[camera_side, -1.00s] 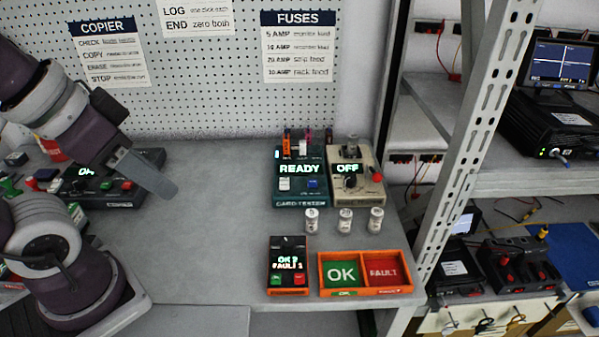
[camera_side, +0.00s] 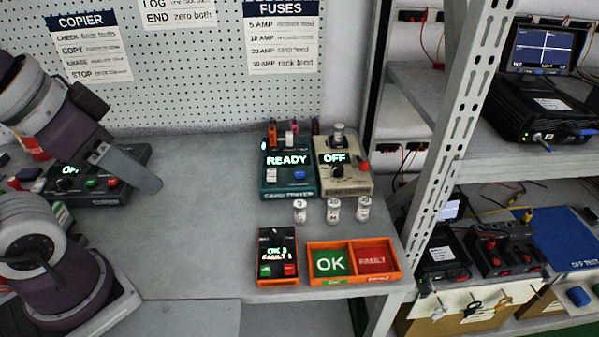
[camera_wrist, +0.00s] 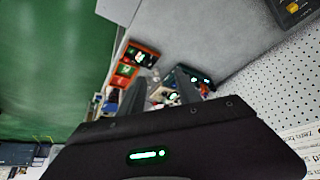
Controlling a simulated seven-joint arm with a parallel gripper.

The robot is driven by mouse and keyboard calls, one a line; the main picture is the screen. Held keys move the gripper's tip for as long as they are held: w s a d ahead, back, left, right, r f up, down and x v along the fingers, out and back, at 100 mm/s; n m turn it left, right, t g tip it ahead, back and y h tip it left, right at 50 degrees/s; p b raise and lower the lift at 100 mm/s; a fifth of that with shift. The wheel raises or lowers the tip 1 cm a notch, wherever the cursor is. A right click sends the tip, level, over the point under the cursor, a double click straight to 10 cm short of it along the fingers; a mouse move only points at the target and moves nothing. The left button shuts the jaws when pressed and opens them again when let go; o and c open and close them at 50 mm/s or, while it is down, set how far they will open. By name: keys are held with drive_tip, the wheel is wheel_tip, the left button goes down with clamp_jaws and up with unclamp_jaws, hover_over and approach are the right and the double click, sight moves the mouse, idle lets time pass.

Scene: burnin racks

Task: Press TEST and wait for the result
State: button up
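The dark green card tester (camera_side: 288,179) stands on the bench in the side view, its display lit READY. A white button (camera_side: 272,175) and a blue button (camera_side: 299,175) sit on its front; I cannot read a TEST label on either. In the wrist view the tester (camera_wrist: 181,77) shows partly behind a finger. My gripper (camera_side: 137,168) is well to the left of the tester, above the bench and touching nothing there. In the wrist view its two fingers (camera_wrist: 161,92) are apart with nothing held between them.
A beige box (camera_side: 343,180) reading OFF stands right of the tester. Several small jars (camera_side: 333,210) stand in front. A counter box (camera_side: 277,257) and an orange OK/FAULT tray (camera_side: 354,281) are nearer the edge. A metal rack post (camera_side: 450,150) rises at right. The bench between gripper and tester is clear.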

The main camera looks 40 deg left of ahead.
drive_tip(key=shift+c, duration=0.2)
clamp_jaws()
idle(1.4)
